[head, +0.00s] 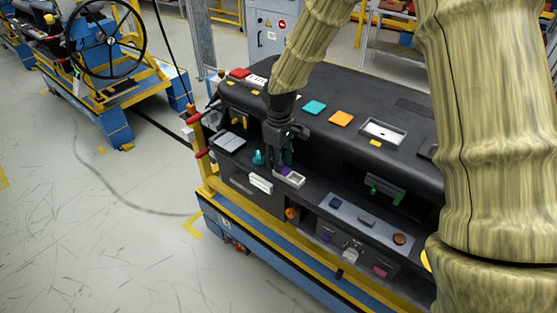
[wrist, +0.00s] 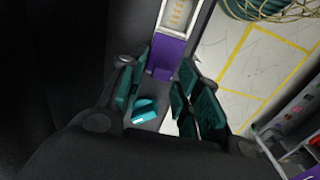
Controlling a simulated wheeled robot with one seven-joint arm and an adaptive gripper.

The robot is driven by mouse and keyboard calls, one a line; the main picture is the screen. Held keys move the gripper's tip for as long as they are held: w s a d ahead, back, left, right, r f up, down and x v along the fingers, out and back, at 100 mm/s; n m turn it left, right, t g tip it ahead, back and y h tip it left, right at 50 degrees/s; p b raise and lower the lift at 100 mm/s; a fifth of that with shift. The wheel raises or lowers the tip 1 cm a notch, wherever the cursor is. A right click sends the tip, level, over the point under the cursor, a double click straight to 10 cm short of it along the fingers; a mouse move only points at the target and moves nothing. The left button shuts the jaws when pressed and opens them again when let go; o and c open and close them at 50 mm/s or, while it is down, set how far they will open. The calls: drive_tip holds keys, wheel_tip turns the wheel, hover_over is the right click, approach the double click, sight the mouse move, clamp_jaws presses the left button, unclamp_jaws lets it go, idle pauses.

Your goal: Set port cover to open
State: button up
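A purple flap (wrist: 168,58), which looks like the port cover, sits at the end of a pale narrow tray (wrist: 176,14) in the wrist view. In the head view the purple piece (head: 287,171) and its white-rimmed tray (head: 293,180) are on the dashboard ledge, directly under my gripper (head: 286,160). My gripper points down, with its teal finger pads apart, as the wrist view shows (wrist: 164,88). The flap lies just beyond and between the fingertips. I cannot tell whether they touch it. My gripper partly hides the flap in the head view.
A teal knob (head: 258,157) stands left of my gripper on the ledge, and a white box (head: 261,183) is on the front edge. A panel (head: 366,220) with small parts lies to the right. The dashboard top (head: 330,90) rises behind. Open floor (head: 90,240) is at left.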

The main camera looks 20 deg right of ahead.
idle(0.3)
wheel_tip(320, 180, up, 12)
idle(0.6)
drive_tip(key=shift+s+f, duration=0.1)
drive_tip(key=shift+f, duration=0.05)
